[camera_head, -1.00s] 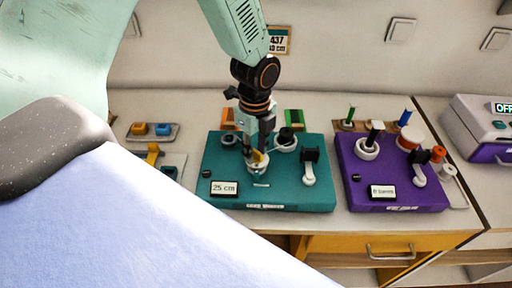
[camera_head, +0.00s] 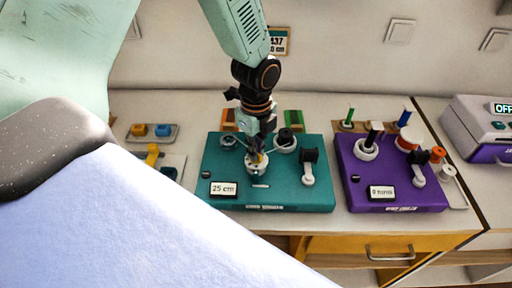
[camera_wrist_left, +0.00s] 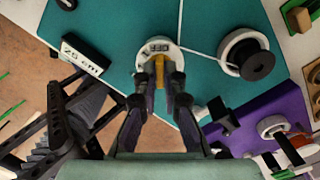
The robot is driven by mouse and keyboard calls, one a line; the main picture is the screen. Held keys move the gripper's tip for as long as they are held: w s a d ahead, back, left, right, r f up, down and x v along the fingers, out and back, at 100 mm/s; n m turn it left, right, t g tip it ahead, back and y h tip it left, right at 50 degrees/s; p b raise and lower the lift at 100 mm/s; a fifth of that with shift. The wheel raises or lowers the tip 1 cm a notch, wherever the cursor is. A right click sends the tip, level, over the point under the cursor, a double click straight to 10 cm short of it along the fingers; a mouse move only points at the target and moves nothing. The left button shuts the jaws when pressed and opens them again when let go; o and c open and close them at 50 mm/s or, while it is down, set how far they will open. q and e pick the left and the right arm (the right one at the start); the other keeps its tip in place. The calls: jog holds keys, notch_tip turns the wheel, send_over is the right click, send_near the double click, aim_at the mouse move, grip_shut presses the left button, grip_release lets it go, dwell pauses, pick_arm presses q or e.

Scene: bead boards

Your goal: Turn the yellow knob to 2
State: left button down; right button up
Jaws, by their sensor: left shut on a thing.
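The yellow knob (camera_wrist_left: 161,69) stands on a round white dial (camera_wrist_left: 146,52) on the teal board (camera_head: 300,198). A small dark display with digits, too small to read surely, sits on the dial beside the knob in the left wrist view. My left gripper (camera_wrist_left: 160,78) points down and is shut on the yellow knob, one finger on each side. In the head view the left gripper (camera_head: 257,155) covers most of the knob. My right gripper is in neither view.
The teal board also holds a "25 cm" sign (camera_head: 223,189), a black spool in a white ring (camera_head: 286,140) and a black-topped lever (camera_head: 309,168). A purple board (camera_head: 350,193) with pegs stands to the right. A tray with yellow and blue blocks (camera_head: 152,139) lies left.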

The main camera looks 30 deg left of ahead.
pick_arm(q)
jog(key=n+p, duration=0.3)
jog(key=n, duration=0.1)
jog(key=shift+r, duration=0.15)
jog(key=shift+n+p, duration=1.6)
jog(key=shift+n, duration=0.7)
jog(key=c, duration=1.5)
grip_release()
jog(key=shift+o, duration=0.2)
notch_tip(320, 180, up, 12)
